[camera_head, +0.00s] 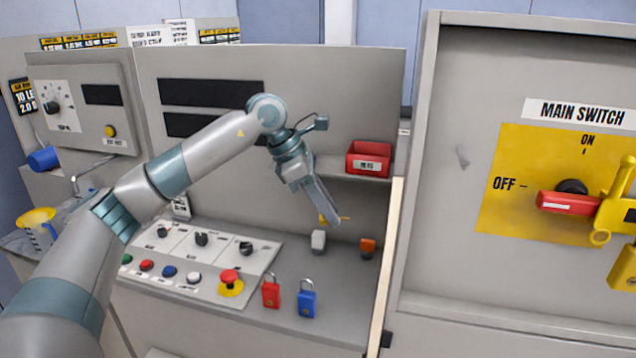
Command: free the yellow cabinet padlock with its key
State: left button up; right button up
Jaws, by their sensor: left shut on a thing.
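A yellow padlock (624,268) hangs from a yellow lockout hasp (616,212) at the right edge of the picture, partly cut off. The hasp is beside the red handle (568,203) of the main switch, whose handle points toward OFF. My left gripper (328,217) reaches down in front of the grey console, well to the left of the padlock. It is shut on a small yellow key (323,219), mostly hidden by the fingers; a thin part sticks out to the right. My right gripper is not in view.
A red padlock (271,291) and a blue padlock (306,298) stand on the console ledge. White (318,241) and orange (368,246) small pieces are behind them. A red bin (369,158) sits on a shelf. The cabinet's raised left edge (418,160) lies between gripper and padlock.

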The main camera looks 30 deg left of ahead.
pick_arm(q)
jog(key=s+d+f+m+g+y+b, duration=0.1)
jog(key=s+d+f+m+g, duration=0.3)
jog(key=s+f+m, duration=0.5)
jog(key=s+d+f+m+g+y+b, duration=0.1)
jog(key=s+d+f+m+g+y, duration=0.3)
jog(key=m, duration=1.1)
jog(key=s+d+f+g, duration=0.1)
jog(key=s+d+f, duration=0.2)
jog(key=s, duration=0.3)
jog(key=shift+s+f, duration=0.15)
jog(key=shift+f, duration=0.7)
jog(key=shift+a, duration=0.1)
